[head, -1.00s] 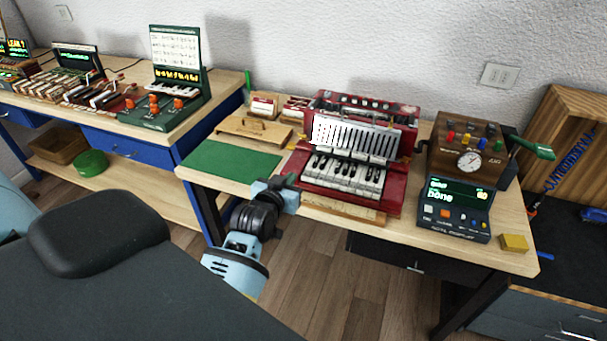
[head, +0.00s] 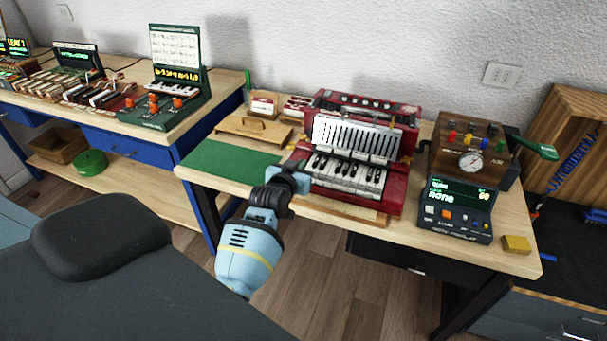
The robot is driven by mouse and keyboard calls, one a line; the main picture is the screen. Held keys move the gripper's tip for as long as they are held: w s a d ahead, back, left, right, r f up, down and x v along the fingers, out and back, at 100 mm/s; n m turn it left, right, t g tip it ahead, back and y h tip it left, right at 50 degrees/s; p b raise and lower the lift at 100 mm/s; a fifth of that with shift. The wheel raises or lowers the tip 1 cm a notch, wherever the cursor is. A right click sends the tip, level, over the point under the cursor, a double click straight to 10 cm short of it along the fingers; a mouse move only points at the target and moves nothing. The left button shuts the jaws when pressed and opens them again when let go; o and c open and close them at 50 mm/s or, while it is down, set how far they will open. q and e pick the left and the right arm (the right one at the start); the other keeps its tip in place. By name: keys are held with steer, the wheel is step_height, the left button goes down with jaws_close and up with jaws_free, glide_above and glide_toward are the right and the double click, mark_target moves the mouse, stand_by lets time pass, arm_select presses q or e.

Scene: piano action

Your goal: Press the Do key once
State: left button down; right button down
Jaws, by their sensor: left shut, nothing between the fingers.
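The red instrument (head: 398,190) stands on the wooden bench with a short row of white and black keys (head: 350,175) facing me. The Do key is not marked legibly. The leftmost keys are partly hidden by my left gripper. My left gripper (head: 297,163) is shut and empty at the left end of the keyboard; its fingertips are mostly hidden behind my dark wrist. I cannot tell whether it touches a key. The note display (head: 456,205) at right seems to read "none". My right gripper is not in view.
A wooden box with a dial and coloured levers (head: 470,145) stands at right. A yellow block (head: 516,245) sits near the front right edge.

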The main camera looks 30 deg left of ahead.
arm_select(q)
steer(key=f, duration=0.1)
steer(key=w+f, duration=0.1)
steer(key=w, duration=0.1)
steer(key=shift+a+f, duration=0.25)
steer(key=shift+f, duration=0.15)
steer(key=shift+f+b, duration=0.35)
steer(key=shift+f, duration=0.5)
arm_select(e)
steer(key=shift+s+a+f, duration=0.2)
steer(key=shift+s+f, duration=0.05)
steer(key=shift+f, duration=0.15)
